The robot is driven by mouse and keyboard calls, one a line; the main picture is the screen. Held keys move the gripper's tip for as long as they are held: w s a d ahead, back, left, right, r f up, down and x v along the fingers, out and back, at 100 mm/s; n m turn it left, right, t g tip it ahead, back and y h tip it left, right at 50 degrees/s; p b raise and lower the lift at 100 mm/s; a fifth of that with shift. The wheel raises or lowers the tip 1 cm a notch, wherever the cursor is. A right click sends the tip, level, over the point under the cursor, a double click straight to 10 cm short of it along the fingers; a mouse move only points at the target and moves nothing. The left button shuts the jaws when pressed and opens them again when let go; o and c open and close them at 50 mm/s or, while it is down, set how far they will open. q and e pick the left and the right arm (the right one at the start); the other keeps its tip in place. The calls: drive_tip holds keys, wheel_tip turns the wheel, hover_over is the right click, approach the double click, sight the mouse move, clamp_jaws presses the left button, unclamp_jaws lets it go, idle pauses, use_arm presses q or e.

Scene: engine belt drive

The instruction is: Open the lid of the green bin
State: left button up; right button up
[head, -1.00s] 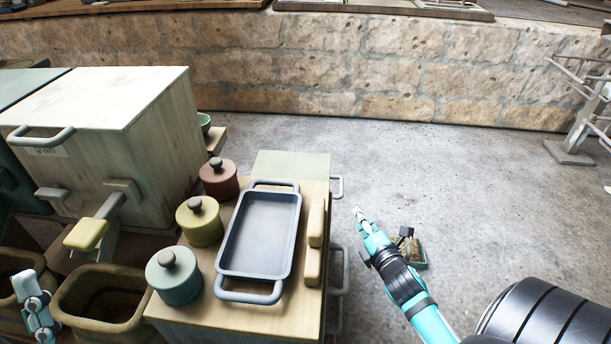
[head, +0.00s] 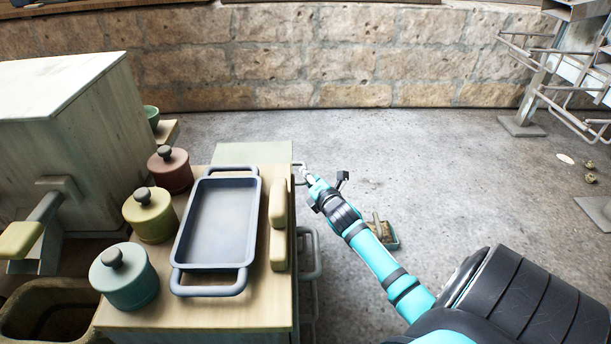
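A pale green flat top (head: 252,153) shows behind the wooden cabinet, with a light grey handle at its right side. I cannot tell whether this is the green bin's lid; it looks flat and level. No other large green bin is in view. My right gripper (head: 304,170) reaches in from the lower right, at or very near that handle. It is too small to tell whether its fingers are open or touch the handle. My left gripper is not in view.
The wooden cabinet (head: 215,312) carries a grey tray (head: 217,225), several lidded pots and grip blocks. A cream chest (head: 95,150) stands at the left. A small floor tray (head: 386,233) lies beside my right arm. Bare floor extends right to a metal rack (head: 540,85).

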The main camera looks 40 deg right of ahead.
drive_tip(key=shift+b+x, duration=0.5)
drive_tip(key=shift+x, duration=1.3)
clamp_jaws()
